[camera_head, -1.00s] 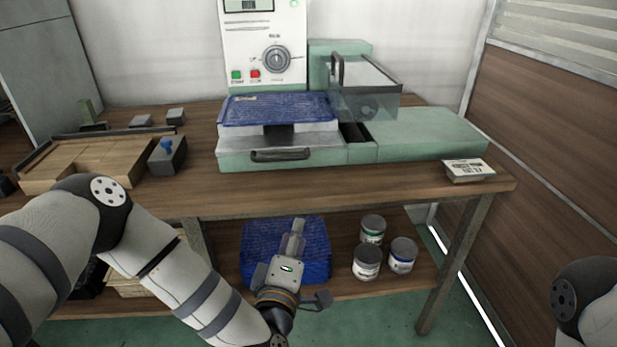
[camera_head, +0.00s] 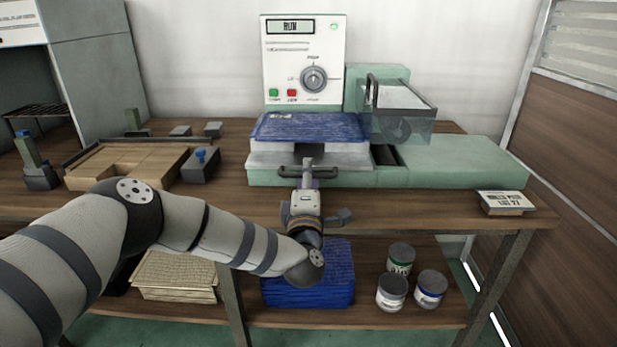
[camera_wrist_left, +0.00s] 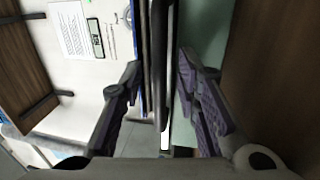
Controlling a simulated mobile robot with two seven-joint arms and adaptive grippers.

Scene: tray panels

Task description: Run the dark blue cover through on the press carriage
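The dark blue cover (camera_head: 312,126) lies flat on the press carriage (camera_head: 262,160), left of the clear guard (camera_head: 402,125). The carriage has a dark front handle (camera_head: 325,173). My left gripper (camera_head: 308,165) is at this handle. In the left wrist view, the two fingers of my left gripper (camera_wrist_left: 160,75) stand apart, with the dark handle bar (camera_wrist_left: 157,50) running between them. I cannot tell whether a finger touches the bar. The press control panel (camera_head: 303,60) shows "RUN" on its display and a green lamp. My right gripper is out of view.
A wooden tray (camera_head: 118,165) and a grey block with a blue knob (camera_head: 201,165) sit left of the press. A labelled block (camera_head: 505,203) lies at the right table edge. Below, a shelf holds a blue stack (camera_head: 310,280), a pale stack (camera_head: 175,278) and several cans (camera_head: 391,291).

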